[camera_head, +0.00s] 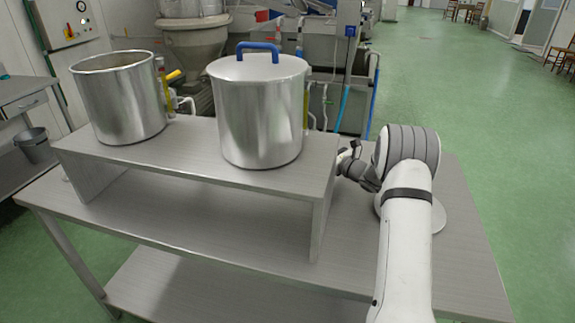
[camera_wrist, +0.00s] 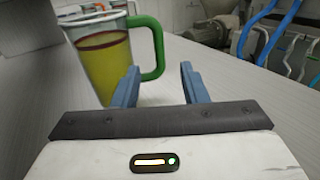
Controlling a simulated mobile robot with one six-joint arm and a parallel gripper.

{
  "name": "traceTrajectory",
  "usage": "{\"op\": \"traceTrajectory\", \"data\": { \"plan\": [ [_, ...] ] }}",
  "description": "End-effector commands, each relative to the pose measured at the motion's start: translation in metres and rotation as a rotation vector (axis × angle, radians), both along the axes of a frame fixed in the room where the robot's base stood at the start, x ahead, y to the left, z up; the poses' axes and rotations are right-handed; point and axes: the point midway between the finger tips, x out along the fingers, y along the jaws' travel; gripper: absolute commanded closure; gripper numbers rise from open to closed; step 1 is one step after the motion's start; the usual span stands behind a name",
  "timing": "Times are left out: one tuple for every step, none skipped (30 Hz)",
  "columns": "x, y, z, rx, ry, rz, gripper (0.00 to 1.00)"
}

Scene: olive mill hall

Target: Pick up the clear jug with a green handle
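The clear jug (camera_wrist: 97,62) shows in the wrist view at the upper left, upright, with yellow-green contents and a green handle (camera_wrist: 157,48) on its right side. My gripper (camera_wrist: 160,80) is open, its two blue-grey fingers apart. The handle stands just beyond the fingers and above the gap between them in the picture; I cannot tell whether the left finger touches the jug. No contact on the handle is visible. In the head view the jug is hidden, and my arm reaches to the right end of the raised shelf, with the fingertips out of sight.
The raised metal shelf (camera_head: 195,158) carries an open steel pot (camera_head: 122,100) and a lidded steel pot (camera_head: 260,115) with a blue handle. It stands on a metal table (camera_head: 460,230). Hoses (camera_wrist: 265,40) and machinery lie farther back.

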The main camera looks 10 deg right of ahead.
Motion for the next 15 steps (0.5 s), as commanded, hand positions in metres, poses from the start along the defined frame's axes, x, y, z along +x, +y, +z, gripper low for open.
{"op": "traceTrajectory", "data": {
  "plan": [
    [0.001, 0.001, -0.004, 0.000, -0.001, 0.000, 0.60],
    [0.002, 0.002, -0.004, 0.000, -0.001, 0.000, 0.60],
    [0.005, 0.004, -0.003, -0.001, -0.001, 0.001, 0.60],
    [0.007, 0.006, -0.003, -0.001, -0.001, 0.001, 0.60],
    [0.010, 0.008, -0.002, 0.000, 0.000, 0.001, 0.60],
    [0.014, 0.011, -0.002, 0.001, -0.001, 0.002, 0.60],
    [0.016, 0.013, -0.002, 0.001, -0.001, 0.001, 0.60],
    [0.019, 0.015, -0.002, 0.001, 0.000, 0.001, 0.60],
    [0.022, 0.017, -0.002, 0.000, 0.000, 0.001, 0.60],
    [0.025, 0.019, -0.001, 0.000, 0.000, 0.001, 0.60],
    [0.028, 0.022, -0.001, 0.000, 0.000, 0.001, 0.60],
    [0.032, 0.026, 0.000, -0.001, -0.001, 0.002, 0.60],
    [0.036, 0.029, 0.000, 0.000, -0.001, 0.002, 0.60],
    [0.040, 0.031, 0.000, -0.001, -0.001, 0.002, 0.60],
    [0.045, 0.035, 0.001, -0.001, -0.001, 0.001, 0.60]
  ]
}}
